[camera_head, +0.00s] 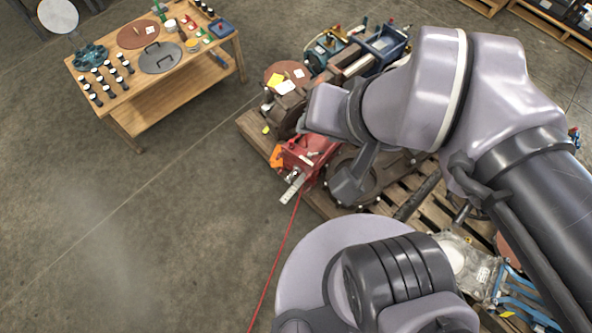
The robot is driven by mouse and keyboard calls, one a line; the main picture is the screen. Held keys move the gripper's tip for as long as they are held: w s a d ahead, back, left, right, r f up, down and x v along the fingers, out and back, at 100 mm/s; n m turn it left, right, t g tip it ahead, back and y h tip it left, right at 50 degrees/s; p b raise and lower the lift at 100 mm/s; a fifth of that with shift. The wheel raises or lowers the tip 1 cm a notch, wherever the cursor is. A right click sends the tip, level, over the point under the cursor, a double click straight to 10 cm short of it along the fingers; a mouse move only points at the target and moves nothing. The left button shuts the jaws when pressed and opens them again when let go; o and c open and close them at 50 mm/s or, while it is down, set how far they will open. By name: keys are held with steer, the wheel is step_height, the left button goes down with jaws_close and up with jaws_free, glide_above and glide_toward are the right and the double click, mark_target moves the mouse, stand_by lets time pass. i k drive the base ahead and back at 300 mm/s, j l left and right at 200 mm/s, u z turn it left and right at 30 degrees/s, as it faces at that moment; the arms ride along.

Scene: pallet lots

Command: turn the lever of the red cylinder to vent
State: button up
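The red cylinder (313,146) lies on a wooden pallet (253,131) near the middle of the view, partly hidden behind my arm. At its near left end are an orange part (277,156) and a pale metal strip (293,188) sticking out toward the lower left. I cannot tell which small part is the lever or how it is set.
A thin red line (280,255) runs from the red cylinder down across the floor. A wooden bench (150,95) with small parts stands at the upper left. The floor on the left is clear.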

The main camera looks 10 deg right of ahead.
mark_target(310, 154)
steer(key=i+j+z, duration=0.25)
steer(key=z, duration=0.15)
steer(key=i+j+z, duration=0.15)
steer(key=j+z, duration=0.25)
steer(key=l, duration=0.05)
